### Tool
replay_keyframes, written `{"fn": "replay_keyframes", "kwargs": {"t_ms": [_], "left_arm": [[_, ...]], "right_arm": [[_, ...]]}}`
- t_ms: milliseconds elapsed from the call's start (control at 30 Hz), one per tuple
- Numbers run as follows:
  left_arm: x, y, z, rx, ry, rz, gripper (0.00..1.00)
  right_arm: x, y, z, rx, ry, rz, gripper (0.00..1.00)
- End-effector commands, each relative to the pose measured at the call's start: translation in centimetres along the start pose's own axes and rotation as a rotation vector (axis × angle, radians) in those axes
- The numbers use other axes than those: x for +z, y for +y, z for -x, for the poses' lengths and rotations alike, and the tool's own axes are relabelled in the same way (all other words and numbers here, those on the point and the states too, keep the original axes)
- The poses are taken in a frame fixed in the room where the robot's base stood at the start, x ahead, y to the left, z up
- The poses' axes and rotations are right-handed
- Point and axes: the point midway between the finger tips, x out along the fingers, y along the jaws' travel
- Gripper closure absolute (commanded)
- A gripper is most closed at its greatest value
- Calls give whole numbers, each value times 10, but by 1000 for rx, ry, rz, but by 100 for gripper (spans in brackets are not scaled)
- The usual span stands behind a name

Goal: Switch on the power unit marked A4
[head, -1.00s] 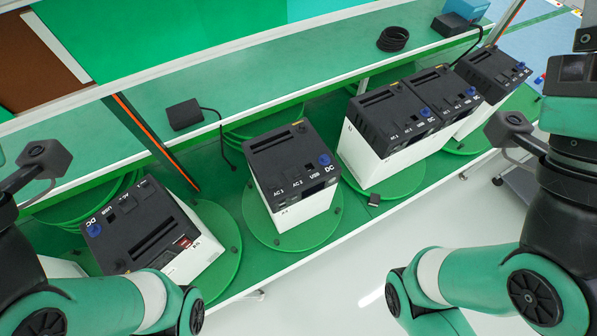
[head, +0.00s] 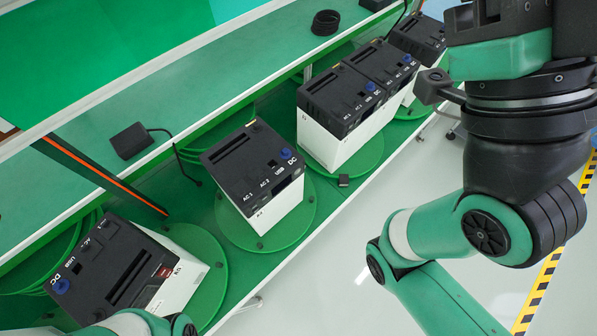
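Several power units with black tops and white bodies stand on round green turntables along a green bench. One unit (head: 112,262) is at the lower left, with a small red display on its top. A second unit (head: 250,165) is in the middle, with a blue knob by the word DC. Another (head: 420,38) is at the far right, partly behind my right arm. Labels on white sides are too small to read surely, so I cannot tell which is A4. Neither gripper shows.
A raised green shelf (head: 190,90) runs behind the units. A small black piece (head: 343,180) lies near the bench's front edge. The pale floor (head: 330,270) in front is clear.

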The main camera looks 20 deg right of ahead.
Motion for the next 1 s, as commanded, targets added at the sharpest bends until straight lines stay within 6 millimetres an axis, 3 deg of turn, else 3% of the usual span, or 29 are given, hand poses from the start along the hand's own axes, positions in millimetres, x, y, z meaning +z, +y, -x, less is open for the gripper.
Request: {"fn": "replay_keyframes", "kwargs": {"t_ms": [233,533,1000], "left_arm": [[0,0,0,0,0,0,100],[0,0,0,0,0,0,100],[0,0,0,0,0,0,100]], "right_arm": [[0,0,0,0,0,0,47],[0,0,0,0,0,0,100],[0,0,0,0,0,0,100]]}}
